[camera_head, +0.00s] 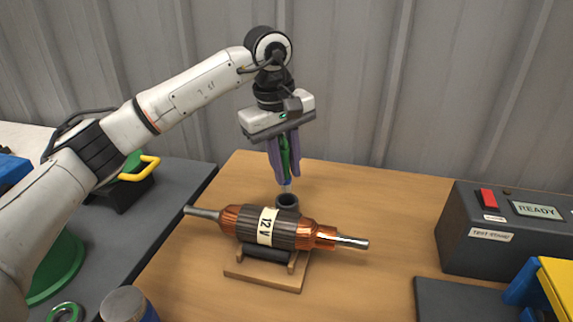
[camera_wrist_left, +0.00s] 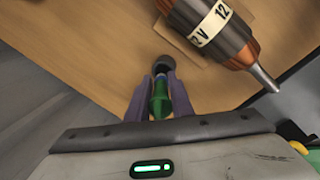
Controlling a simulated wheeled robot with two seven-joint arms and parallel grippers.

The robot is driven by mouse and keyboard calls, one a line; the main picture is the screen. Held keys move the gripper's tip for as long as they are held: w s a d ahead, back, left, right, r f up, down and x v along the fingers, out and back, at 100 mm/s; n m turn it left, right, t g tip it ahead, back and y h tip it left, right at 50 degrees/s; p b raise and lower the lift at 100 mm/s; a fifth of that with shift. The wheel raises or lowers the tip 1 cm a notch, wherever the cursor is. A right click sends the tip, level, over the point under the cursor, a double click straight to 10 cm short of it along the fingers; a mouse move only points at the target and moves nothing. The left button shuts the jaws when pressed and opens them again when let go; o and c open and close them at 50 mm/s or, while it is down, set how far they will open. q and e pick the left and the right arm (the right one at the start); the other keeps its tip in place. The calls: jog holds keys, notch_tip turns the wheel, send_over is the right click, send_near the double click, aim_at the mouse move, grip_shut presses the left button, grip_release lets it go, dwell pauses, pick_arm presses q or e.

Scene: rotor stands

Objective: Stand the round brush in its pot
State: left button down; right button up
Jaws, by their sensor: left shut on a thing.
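The round brush (camera_head: 286,153) has a green handle and a thin pale lower end, and it points down, roughly upright. My left gripper (camera_head: 285,178) is shut on the brush handle with its purple fingers pointing down. The brush (camera_wrist_left: 160,99) also shows between the fingers in the left wrist view. The dark round pot (camera_head: 288,202) stands on the wooden table just behind the rotor. The brush's lower end is just above or at the pot's mouth; I cannot tell whether it is inside. In the wrist view the pot (camera_wrist_left: 164,61) lies just beyond the brush.
A copper rotor (camera_head: 262,226) marked 12 V lies on a wooden stand (camera_head: 262,279) close in front of the pot. A grey box (camera_head: 513,233) with a READY display stands at the right. The table (camera_head: 390,198) is clear between pot and box.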

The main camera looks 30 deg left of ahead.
aim_at(287, 187)
pick_arm(q)
jog(key=shift+f+b, duration=1.25)
jog(key=shift+f, duration=1.35)
jog(key=c, duration=1.5)
grip_release()
jog(key=r, duration=0.3)
jog(key=s+r, duration=0.1)
jog(key=r, duration=0.6)
jog(key=shift+s+a+r+p, duration=0.15)
jog(key=shift+s+a+p, duration=0.1)
jog(key=shift+s+p, duration=0.05)
